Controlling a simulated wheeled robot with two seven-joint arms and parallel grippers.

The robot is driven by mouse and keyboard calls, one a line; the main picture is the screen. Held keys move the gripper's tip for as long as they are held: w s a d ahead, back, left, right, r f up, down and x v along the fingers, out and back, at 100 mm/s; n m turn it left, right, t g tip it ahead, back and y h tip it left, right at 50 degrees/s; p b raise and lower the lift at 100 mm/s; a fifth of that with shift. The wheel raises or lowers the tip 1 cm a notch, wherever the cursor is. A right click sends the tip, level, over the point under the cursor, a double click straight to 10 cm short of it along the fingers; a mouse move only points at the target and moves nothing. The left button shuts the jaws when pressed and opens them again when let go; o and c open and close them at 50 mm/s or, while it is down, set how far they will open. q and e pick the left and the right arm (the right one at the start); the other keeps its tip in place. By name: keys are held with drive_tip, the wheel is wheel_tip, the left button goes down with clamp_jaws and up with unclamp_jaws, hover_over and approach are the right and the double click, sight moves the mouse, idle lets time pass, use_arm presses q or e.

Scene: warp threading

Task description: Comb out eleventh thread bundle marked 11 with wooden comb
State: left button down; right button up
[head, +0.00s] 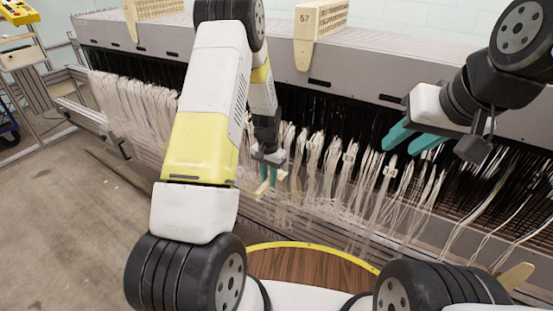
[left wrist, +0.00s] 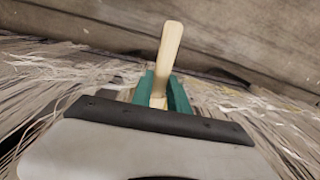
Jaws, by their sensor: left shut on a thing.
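My left gripper (head: 268,176) is shut on the wooden comb (head: 262,188) in front of the hanging threads. In the left wrist view, the comb's pale handle (left wrist: 171,48) sticks up from between the teal fingers (left wrist: 163,90); its teeth are not visible there. White thread bundles (head: 330,165) hang in a row along the machine, several with small white tags (head: 390,171). The tag numbers are too small to read, so I cannot tell which bundle is 11. My right gripper (head: 412,139) is open and empty in front of the bundles on the right.
The long grey machine beam (head: 345,82) runs behind the threads. Loose threads spread at the right. The concrete floor (head: 60,215) at left is clear.

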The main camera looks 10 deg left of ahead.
use_arm(q)
wheel_tip(320, 180, down, 12)
drive_tip(key=shift+w+f, duration=0.2)
drive_tip(key=shift+f, duration=0.05)
idle(1.1)
drive_tip(key=shift+s+a, duration=0.2)
drive_tip(key=shift+s, duration=0.45)
drive_tip(key=shift+s+a, duration=0.25)
drive_tip(key=shift+s, duration=0.4)
drive_tip(key=shift+s+a, duration=0.2)
drive_tip(key=shift+s, duration=0.45)
drive_tip(key=shift+s+a, duration=0.35)
drive_tip(key=shift+s, duration=0.6)
drive_tip(key=shift+s+a, duration=0.3)
drive_tip(key=shift+s, duration=0.6)
drive_tip(key=shift+s+a, duration=0.35)
drive_tip(key=shift+s, duration=0.6)
